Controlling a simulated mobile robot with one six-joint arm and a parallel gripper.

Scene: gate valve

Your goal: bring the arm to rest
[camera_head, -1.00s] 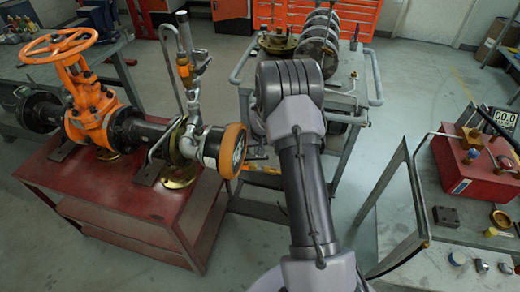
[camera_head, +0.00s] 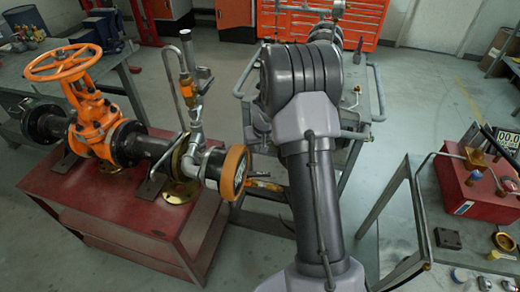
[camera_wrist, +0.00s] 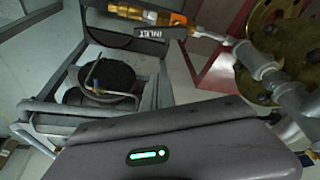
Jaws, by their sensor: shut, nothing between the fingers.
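My arm (camera_head: 307,150) rises from the bottom middle of the head view and bends at a large dark joint near the top. I make out no gripper fingers in the head view or the wrist view. A grey body of mine (camera_wrist: 190,145) with a small green light fills the bottom of the wrist view. The orange gate valve (camera_head: 92,120), with its orange handwheel (camera_head: 62,62), stands on the red bench (camera_head: 130,205) to the left, apart from the visible arm.
A grey cart (camera_head: 375,95) stands behind the arm. A right-hand cart (camera_head: 395,200) carries a red box (camera_head: 470,190). The wrist view shows a tag (camera_wrist: 160,32) and brass flange (camera_wrist: 270,45). Floor shows between the carts.

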